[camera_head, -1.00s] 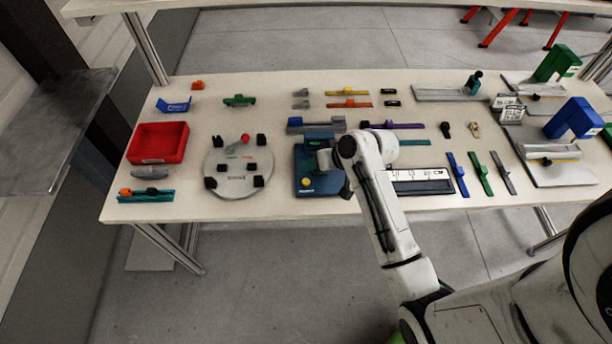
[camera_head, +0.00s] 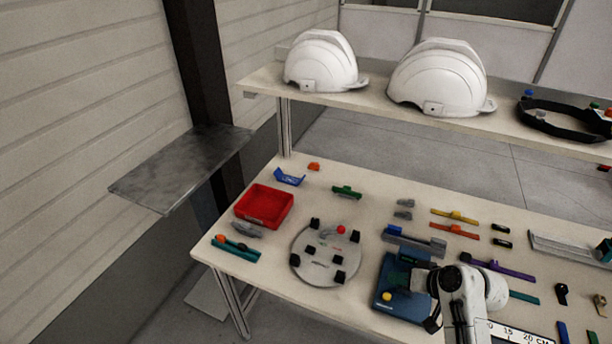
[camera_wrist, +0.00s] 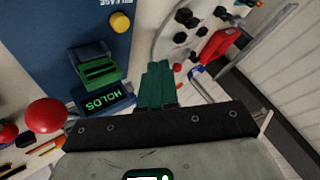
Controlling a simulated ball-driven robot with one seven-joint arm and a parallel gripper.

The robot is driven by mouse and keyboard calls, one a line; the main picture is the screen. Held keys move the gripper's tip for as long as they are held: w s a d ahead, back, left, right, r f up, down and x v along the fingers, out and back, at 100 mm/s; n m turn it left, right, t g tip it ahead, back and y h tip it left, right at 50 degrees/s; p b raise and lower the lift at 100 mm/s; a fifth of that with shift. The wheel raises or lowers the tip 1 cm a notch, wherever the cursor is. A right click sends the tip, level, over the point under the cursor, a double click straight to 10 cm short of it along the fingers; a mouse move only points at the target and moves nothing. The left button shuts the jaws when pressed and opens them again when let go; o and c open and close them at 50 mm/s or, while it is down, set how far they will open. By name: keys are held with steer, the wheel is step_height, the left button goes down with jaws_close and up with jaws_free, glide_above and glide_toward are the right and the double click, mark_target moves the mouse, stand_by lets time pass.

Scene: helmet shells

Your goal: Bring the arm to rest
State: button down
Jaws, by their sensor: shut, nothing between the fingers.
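My arm (camera_head: 462,305) reaches over the near edge of the table (camera_head: 285,283) in the head view, close to a blue box-like fixture (camera_head: 393,300) with a yellow button. My gripper (camera_wrist: 158,72) shows in the wrist view as green fingers closed together, with nothing held between them. It is above the table, beside the blue fixture, which also shows in the wrist view (camera_wrist: 60,40). In the head view the fingers are mostly hidden by the arm.
A round grey plate (camera_head: 325,262) with black blocks lies left of the fixture, then a red tray (camera_head: 264,205). Small coloured parts spread to the right. Two white helmet shells (camera_head: 322,62) (camera_head: 437,80) stand on the upper shelf. A grey side shelf (camera_head: 180,170) is at left.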

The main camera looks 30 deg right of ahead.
steer(key=s+a+f+n+g+b, duration=0.3)
steer(key=s+a+f+g, duration=0.15)
steer(key=s+a, duration=0.35)
steer(key=s+a+f+n+g+h+b, duration=0.1)
steer(key=s+a, duration=0.4)
steer(key=s, duration=0.6)
steer(key=shift+a+n+g+h+b, duration=0.4)
steer(key=shift+n+g+h+b, duration=0.35)
steer(key=shift+g, duration=0.5)
